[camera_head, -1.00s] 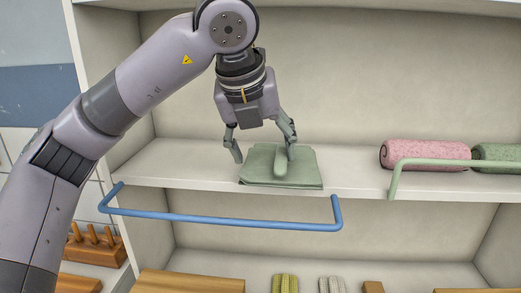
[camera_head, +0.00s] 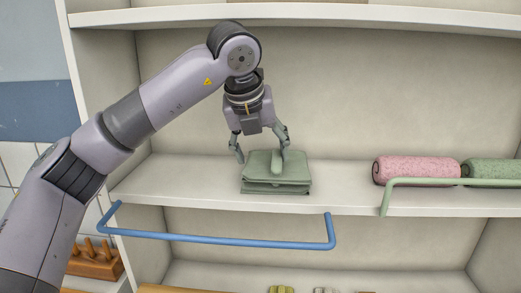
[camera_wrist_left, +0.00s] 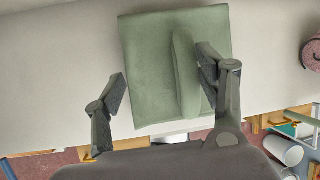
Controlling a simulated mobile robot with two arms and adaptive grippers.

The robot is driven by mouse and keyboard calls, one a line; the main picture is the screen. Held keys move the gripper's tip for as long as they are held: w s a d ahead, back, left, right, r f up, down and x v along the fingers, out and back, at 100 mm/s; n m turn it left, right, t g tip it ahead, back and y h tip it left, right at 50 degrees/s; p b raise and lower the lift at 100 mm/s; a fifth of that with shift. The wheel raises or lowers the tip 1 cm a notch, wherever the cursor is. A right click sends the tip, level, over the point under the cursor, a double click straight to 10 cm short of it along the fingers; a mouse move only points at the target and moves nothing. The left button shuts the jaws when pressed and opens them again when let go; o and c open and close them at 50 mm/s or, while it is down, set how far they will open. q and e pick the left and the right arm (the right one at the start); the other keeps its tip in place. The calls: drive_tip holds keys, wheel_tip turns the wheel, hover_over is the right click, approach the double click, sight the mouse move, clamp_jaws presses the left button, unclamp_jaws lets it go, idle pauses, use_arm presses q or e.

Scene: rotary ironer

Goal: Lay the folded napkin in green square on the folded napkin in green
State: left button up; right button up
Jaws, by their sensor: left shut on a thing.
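The folded napkin in green square (camera_head: 262,168) lies flat at the top of a green stack on the shelf, with a raised ridge along its upper face. Below it the front edge of the folded napkin in green (camera_head: 276,190) shows as a lower layer. My right gripper is out of view.
A blue rail (camera_head: 220,241) runs along the shelf front below the stack. A pink roll (camera_head: 415,170) and a green roll (camera_head: 492,171) lie to the right behind a pale green rail (camera_head: 440,183). The shelf between stack and pink roll is clear.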

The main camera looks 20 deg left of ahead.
use_arm(q)
drive_tip(key=shift+f, duration=0.2)
idle(0.4)
drive_tip(key=o, duration=1.4)
drive_tip(key=shift+o, duration=0.2)
drive_tip(key=shift+s+r, duration=0.1)
drive_tip(key=shift+r, duration=0.15)
drive_tip(key=s, duration=1.2)
drive_tip(key=shift+s+a+r, duration=0.15)
drive_tip(key=shift+a+r, duration=0.1)
drive_tip(key=shift+a, duration=0.05)
